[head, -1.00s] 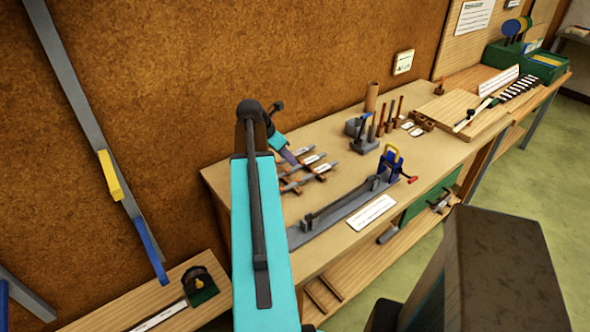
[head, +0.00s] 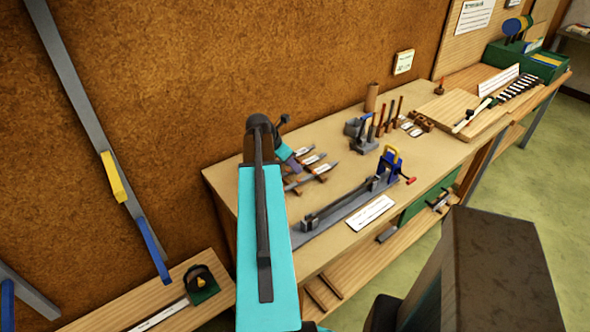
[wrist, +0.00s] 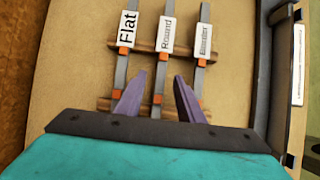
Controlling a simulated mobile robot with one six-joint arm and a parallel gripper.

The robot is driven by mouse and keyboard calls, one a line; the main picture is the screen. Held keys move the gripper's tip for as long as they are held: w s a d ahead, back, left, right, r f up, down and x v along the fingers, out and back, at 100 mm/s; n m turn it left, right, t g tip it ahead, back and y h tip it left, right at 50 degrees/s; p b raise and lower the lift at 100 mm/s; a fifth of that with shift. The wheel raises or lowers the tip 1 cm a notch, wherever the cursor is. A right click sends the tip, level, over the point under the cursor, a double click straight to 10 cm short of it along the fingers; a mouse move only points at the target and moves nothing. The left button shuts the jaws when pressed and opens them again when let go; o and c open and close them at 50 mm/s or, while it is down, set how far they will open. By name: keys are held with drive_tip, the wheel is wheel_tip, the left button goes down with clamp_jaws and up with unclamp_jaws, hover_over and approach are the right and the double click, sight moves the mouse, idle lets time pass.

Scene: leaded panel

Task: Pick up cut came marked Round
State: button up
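In the wrist view three grey cut cames lie side by side across wooden strips. The came marked Flat (wrist: 127,28) is on the left. The came marked Round (wrist: 166,35) is in the middle, with an orange band lower down. A third came (wrist: 203,40) on the right has a label too blurred to read surely. My gripper (wrist: 160,80) is open, its two purple fingers apart, one on each side of the line of the Round came. I cannot tell how far above it they are. In the head view my arm partly hides the cames (head: 318,168).
A long grey fixture (head: 345,208) with a blue and yellow clamp (head: 390,165) lies along the bench front. Upright tools (head: 388,112) stand farther back on the bench. A brown wall (head: 180,90) rises close behind and left.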

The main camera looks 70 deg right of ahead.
drive_tip(key=shift+c, duration=0.4)
clamp_jaws()
drive_tip(key=shift+r, duration=0.25)
drive_tip(key=shift+r+b, duration=0.7)
drive_tip(key=shift+r, duration=0.75)
drive_tip(key=s+a+b, duration=0.2)
drive_tip(key=s+a, duration=0.1)
drive_tip(key=s, duration=0.4)
drive_tip(key=s+a+r+b, duration=0.1)
drive_tip(key=s+a+b, duration=0.2)
drive_tip(key=s, duration=0.4)
drive_tip(key=shift+s+a+r, duration=0.15)
drive_tip(key=shift+s+r, duration=0.15)
drive_tip(key=shift+s, duration=0.05)
